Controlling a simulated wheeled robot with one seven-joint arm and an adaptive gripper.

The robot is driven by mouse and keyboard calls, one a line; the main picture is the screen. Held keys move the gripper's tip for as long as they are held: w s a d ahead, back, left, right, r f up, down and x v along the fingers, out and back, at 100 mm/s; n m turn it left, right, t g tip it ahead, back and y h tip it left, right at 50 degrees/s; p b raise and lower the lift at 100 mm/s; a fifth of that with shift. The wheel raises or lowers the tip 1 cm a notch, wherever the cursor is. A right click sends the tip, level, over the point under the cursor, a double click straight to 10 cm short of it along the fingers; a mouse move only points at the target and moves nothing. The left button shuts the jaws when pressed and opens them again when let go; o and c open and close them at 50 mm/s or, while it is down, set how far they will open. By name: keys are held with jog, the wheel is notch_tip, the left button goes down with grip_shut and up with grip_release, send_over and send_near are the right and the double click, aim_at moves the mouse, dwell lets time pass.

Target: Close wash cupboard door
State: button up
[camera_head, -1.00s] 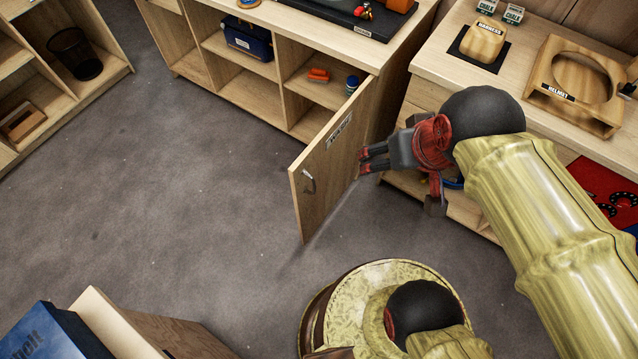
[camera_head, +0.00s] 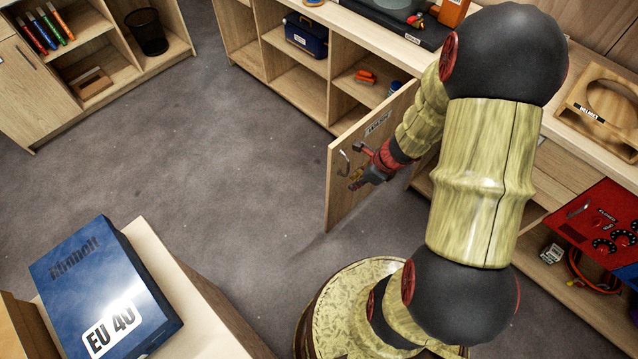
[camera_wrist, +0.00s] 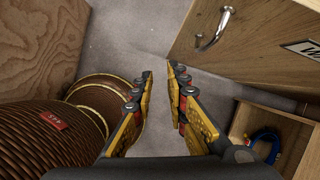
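The wash cupboard door (camera_head: 338,190) is a light wooden panel with a label and a metal bar handle (camera_head: 344,163). It stands wide open, jutting out from the shelf unit. My gripper (camera_head: 356,180) is beside the door's outer face, close to the handle. In the wrist view the door (camera_wrist: 260,52) and its handle (camera_wrist: 214,28) are at upper right. There my gripper (camera_wrist: 160,68) has its two yellow-and-black fingers apart with bare floor between the tips. It holds nothing. My arm hides part of the door and its hinge side.
The open shelves (camera_head: 300,85) behind the door hold a blue box (camera_head: 306,35) and orange items (camera_head: 366,77). A blue case (camera_head: 105,290) lies on a wooden box at lower left. A red board (camera_head: 600,220) is at right. The floor (camera_head: 220,150) left of the door is clear.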

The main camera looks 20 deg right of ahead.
jog(key=shift+w+d+r+m, duration=0.2)
jog(key=shift+w+d+m, duration=0.25)
jog(key=shift+w+m, duration=0.3)
jog(key=shift+c, duration=0.5)
jog(key=shift+d+f+m+t+h, duration=0.1)
jog(key=shift+d+m+t+h, duration=0.35)
jog(key=shift+m, duration=0.6)
grip_shut()
jog(key=w+a+f+b, duration=0.2)
jog(key=w+f+b, duration=0.4)
jog(key=f, duration=0.3)
jog(key=shift+w+a, duration=0.2)
jog(key=shift+w, duration=0.45)
